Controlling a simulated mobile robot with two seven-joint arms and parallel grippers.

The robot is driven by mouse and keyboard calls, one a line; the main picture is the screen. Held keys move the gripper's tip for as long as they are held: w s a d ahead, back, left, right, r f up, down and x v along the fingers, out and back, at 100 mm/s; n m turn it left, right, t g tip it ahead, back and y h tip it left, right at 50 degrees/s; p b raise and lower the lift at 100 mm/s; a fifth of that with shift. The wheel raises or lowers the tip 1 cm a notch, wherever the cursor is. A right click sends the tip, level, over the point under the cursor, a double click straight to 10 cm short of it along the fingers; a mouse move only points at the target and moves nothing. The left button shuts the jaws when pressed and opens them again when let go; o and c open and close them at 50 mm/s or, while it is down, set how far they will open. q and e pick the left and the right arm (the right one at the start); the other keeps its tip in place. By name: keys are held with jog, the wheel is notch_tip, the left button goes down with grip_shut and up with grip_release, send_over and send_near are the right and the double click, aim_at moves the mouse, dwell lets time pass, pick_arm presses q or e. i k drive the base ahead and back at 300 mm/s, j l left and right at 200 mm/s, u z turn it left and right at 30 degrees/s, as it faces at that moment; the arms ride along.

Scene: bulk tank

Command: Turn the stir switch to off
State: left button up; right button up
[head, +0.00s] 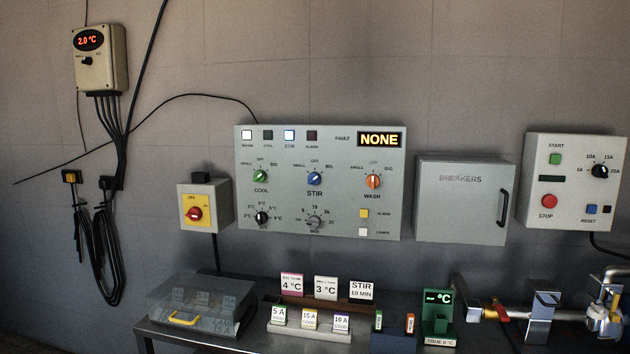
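The stir switch (315,178) is a round blue knob in the middle of the grey control panel (390,215), above the word STIR. Labels SMALL, OFF and BIG run left to right over it. Its small pale pointer looks slanted off the upright OFF mark, but it is too small to tell its exact position. The stir lamp (289,135) above it looks lit, white with a blue edge. Neither of my grippers shows in the head view, and nothing covers the knob.
The green cool knob (260,177) and orange wash knob (373,181) flank the stir switch. Two dials sit below. A red-yellow isolator (195,213) is left, a breaker box (462,200) right. The bench (190,336) below holds cards and a clear case.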

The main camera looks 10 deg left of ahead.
aim_at(314, 178)
jog(key=i+j, duration=0.15)
jog(key=j, duration=0.3)
jog(key=i+j, duration=0.15)
jog(key=j, duration=0.3)
jog(key=i+j, duration=0.15)
jog(key=j, duration=0.25)
jog(key=i+j+z, duration=0.1)
jog(key=j, duration=0.35)
jog(key=i+j, duration=0.15)
jog(key=j, duration=0.3)
jog(key=i+j, duration=0.1)
jog(key=j, duration=0.35)
